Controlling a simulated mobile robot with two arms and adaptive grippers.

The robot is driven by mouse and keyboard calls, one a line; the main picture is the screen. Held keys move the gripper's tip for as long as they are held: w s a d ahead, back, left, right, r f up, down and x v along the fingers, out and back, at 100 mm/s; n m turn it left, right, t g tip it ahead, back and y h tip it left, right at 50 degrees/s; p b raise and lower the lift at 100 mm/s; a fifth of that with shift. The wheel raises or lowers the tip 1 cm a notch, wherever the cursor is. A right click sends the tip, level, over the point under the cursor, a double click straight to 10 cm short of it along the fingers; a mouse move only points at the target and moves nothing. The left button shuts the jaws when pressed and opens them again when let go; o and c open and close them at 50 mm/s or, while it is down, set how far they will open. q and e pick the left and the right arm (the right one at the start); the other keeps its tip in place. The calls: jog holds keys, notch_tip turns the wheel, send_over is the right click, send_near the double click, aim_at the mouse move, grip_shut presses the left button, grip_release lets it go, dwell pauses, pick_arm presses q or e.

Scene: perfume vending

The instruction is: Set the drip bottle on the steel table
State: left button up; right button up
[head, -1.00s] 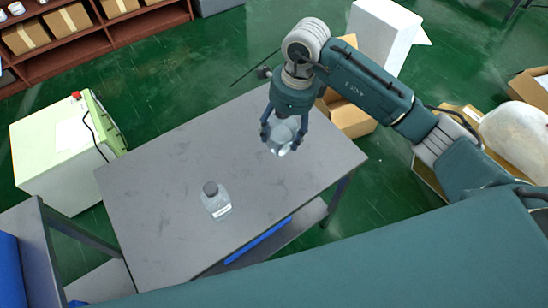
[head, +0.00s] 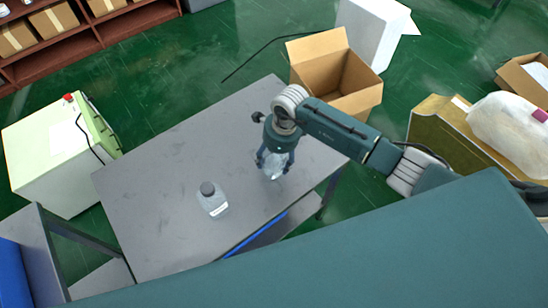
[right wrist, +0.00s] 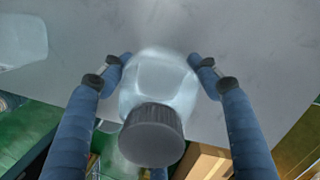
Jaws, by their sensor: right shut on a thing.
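The steel table (head: 150,205) is a grey rectangular top in the middle of the head view. My right gripper (head: 273,165) is over its right part, shut on a clear bottle (head: 275,168). In the right wrist view this bottle (right wrist: 160,85) has a dark ribbed cap and sits between the two blue fingers. I cannot tell whether its base touches the table. A second clear bottle (head: 212,200) with a grey cap and white label stands upright on the table, left of the gripper. Which one is the drip bottle I cannot tell. My left gripper is not in view.
An open cardboard box (head: 335,75) stands on the floor behind the table's right side. A pale green cabinet (head: 60,150) is on the left. A crate with a white sack (head: 510,125) is at the right. The table's left half is bare.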

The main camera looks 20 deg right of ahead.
jog(key=shift+w, duration=0.1)
jog(key=o, duration=1.6)
jog(key=shift+f, duration=0.1)
jog(key=r, duration=0.4)
jog(key=d+r+b, duration=0.1)
jog(key=r, duration=0.3)
jog(key=s+r+b, duration=0.1)
jog(key=r, duration=0.3)
jog(key=shift+d+r, duration=0.1)
jog(key=shift+d, duration=0.15)
